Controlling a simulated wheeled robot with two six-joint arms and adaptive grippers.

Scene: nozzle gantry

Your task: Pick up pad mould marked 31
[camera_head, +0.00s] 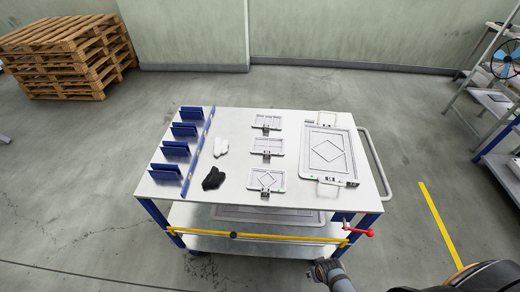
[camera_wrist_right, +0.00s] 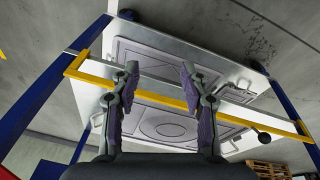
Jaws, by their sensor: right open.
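Three small grey pad moulds lie in a column on the cart top: a far one (camera_head: 266,120), a middle one (camera_head: 267,146) and a near one (camera_head: 266,181) with a diamond outline. A larger mould (camera_head: 327,150) with a diamond outline lies to their right. I cannot read a 31 on any of them. My right gripper (camera_head: 328,268) is below the cart top, at the cart's near side. In the right wrist view my right gripper (camera_wrist_right: 160,72) is open and empty, with large mould plates (camera_wrist_right: 165,128) beyond it. My left gripper is not in view.
Pallets (camera_head: 67,55) stand back left; a rack (camera_head: 490,100) stands right.

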